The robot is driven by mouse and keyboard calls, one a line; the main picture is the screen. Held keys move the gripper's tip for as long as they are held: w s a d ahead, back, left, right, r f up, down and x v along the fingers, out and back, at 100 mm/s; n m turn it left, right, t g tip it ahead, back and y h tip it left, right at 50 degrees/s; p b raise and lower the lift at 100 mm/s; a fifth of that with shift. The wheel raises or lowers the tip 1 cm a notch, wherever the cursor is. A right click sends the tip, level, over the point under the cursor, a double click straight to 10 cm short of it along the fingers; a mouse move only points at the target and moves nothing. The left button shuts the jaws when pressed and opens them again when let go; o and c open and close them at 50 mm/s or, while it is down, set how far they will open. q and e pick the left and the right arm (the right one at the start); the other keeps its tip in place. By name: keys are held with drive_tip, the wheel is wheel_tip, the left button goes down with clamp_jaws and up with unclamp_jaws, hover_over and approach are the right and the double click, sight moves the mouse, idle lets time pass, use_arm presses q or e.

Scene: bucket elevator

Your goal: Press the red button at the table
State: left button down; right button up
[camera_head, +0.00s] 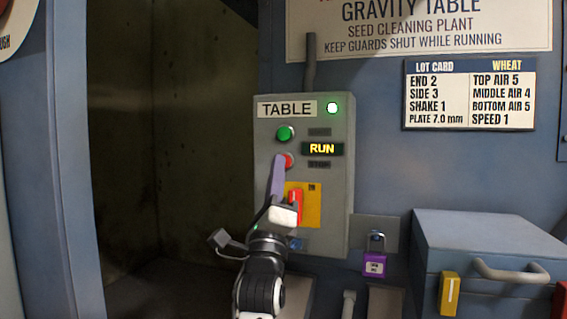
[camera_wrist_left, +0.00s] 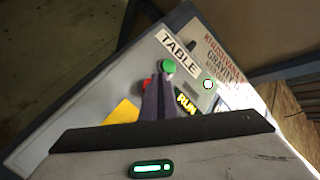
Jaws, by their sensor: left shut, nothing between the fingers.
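The grey control box labelled TABLE (camera_head: 330,225) is on the blue machine wall. Its red button (camera_head: 289,160) sits below the green button (camera_head: 285,133), beside a display reading RUN (camera_head: 322,149). My left gripper (camera_head: 280,160) is shut and empty, its purple fingertips right at the red button's left side. I cannot tell whether they touch it. In the left wrist view the closed fingers (camera_wrist_left: 160,85) cover part of the red button (camera_wrist_left: 147,85), and the green button (camera_wrist_left: 169,67) shows beyond the tips. My right gripper is out of view.
A red switch handle (camera_head: 296,206) on a yellow plate (camera_head: 314,212) is just below the fingers. A purple padlock (camera_head: 375,264) hangs to the right. A blue-grey box (camera_head: 470,236) with a handle stands farther right. A dark opening (camera_head: 175,130) lies left.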

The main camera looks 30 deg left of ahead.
use_arm(q)
drive_tip(key=shift+w, duration=0.1)
drive_tip(key=shift+w+a, duration=0.1)
drive_tip(key=shift+w, duration=0.25)
drive_tip(key=shift+w+a, duration=0.15)
drive_tip(key=shift+w, duration=0.3)
idle(0.8)
drive_tip(key=shift+s, duration=0.15)
drive_tip(key=shift+s+d+p, duration=0.25)
drive_tip(key=shift+s+p, duration=0.05)
drive_tip(key=shift+s, duration=0.4)
drive_tip(key=s, duration=0.2)
drive_tip(key=s+d+p, duration=0.1)
drive_tip(key=s, duration=0.2)
idle(0.5)
idle(0.5)
